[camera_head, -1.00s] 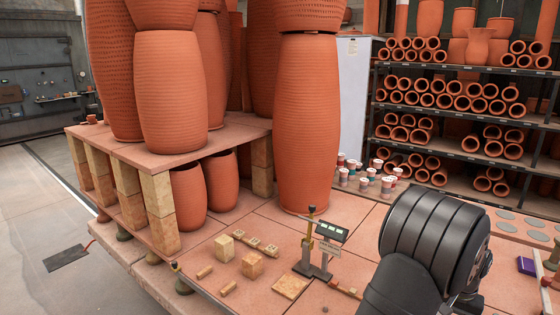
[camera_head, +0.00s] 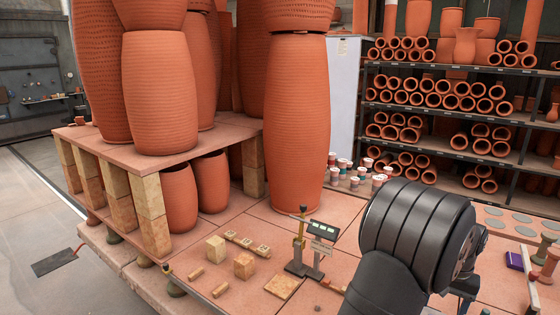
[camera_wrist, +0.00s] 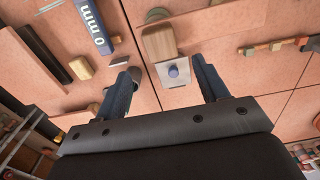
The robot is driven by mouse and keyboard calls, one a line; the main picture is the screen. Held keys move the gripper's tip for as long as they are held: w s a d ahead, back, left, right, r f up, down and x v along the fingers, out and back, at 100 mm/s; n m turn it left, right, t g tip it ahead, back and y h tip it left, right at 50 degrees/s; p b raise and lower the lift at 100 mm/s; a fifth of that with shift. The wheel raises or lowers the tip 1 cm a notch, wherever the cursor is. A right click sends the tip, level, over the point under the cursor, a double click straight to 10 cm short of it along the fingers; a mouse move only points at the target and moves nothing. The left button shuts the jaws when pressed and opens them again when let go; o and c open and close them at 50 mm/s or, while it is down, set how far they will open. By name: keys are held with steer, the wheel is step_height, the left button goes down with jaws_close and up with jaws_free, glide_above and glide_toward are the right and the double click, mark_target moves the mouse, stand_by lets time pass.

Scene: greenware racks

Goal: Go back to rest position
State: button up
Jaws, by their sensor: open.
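My gripper (camera_wrist: 163,85) shows in the wrist view with its two dark fingers spread apart and nothing between them. Beyond the fingertips, over the tiled surface, lies a metal plate with a wooden block (camera_wrist: 159,42) and a small grey-blue knob (camera_wrist: 173,71); I cannot tell how far below the fingers they are. In the head view my dark arm fills the lower right and the fingers are hidden behind it.
A small gauge stand (camera_head: 305,245) with a green display stands on the tiles, beside small blocks (camera_head: 244,265). Tall terracotta vessels (camera_head: 297,125) rise behind. Small cups (camera_head: 357,171) stand near racks of clay pipes (camera_head: 445,100). A purple box (camera_head: 515,260) lies at right.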

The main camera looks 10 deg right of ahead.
step_height(320, 180, down, 10)
steer(key=shift+r, duration=0.1)
steer(key=r, duration=0.2)
steer(key=s+r, duration=0.1)
steer(key=r, duration=0.2)
steer(key=shift+d+r, duration=0.1)
steer(key=shift+r, duration=0.1)
steer(key=s+r, duration=0.6)
steer(key=s, duration=0.4)
steer(key=w+f, duration=0.5)
steer(key=w, duration=0.5)
steer(key=w+a+f, duration=0.1)
steer(key=w+f, duration=0.3)
steer(key=w, duration=0.6)
steer(key=w+f, duration=0.5)
steer(key=w, duration=0.5)
steer(key=f, duration=0.8)
steer(key=shift+s+f, duration=0.2)
steer(key=shift+f, duration=0.15)
